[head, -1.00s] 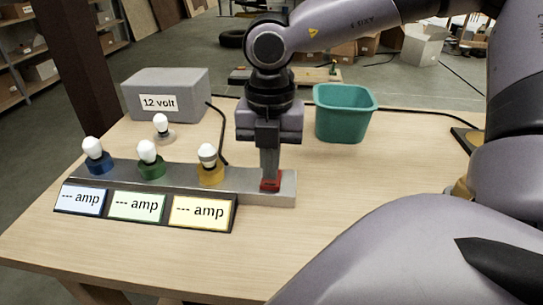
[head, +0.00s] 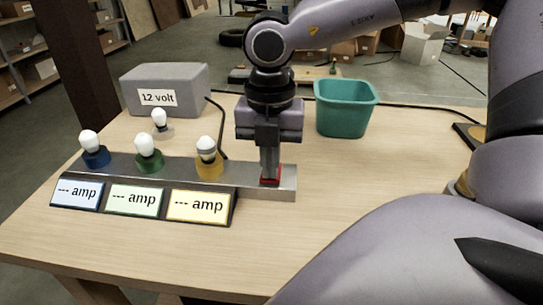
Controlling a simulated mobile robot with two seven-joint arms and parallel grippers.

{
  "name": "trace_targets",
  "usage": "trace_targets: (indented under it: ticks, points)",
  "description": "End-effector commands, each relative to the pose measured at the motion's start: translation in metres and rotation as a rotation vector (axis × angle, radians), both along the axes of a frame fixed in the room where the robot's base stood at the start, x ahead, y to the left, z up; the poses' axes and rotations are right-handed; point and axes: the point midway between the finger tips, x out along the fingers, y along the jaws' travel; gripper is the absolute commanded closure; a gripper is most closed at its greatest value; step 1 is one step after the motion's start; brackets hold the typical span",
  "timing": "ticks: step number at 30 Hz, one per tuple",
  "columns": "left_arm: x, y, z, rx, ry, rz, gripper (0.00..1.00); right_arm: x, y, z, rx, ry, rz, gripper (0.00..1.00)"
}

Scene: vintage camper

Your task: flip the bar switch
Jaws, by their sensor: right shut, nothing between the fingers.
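The bar (head: 285,187) is a long grey metal strip on the wooden table. Its red switch (head: 270,181) sits near the right end. My right gripper (head: 269,176) is shut and points straight down, its fingertips at the red switch and hiding most of it. Whether the tips press on the switch or only hover at it is hard to tell. Three bulbs stand along the bar in blue (head: 96,158), green (head: 150,160) and yellow (head: 208,165) sockets, all white and unlit. The displays in front read "--- amp". My left gripper is not in view.
A grey "12 volt" box (head: 190,88) with a black cable stands behind the bar. A loose bulb (head: 161,122) stands between them. A teal bin (head: 343,118) is right of my right gripper. The table (head: 130,240) is clear in front.

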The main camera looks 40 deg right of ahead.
Motion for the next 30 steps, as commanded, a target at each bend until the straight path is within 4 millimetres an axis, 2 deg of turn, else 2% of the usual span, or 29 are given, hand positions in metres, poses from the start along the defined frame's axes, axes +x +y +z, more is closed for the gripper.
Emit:
trace_targets:
  ticks: [11,30]
  points:
    - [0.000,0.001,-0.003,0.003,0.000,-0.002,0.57,0.000,0.000,-0.001,-0.001,-0.001,0.000,1.00]
    - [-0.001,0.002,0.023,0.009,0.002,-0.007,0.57,0.000,0.000,0.051,0.000,-0.001,-0.001,1.00]
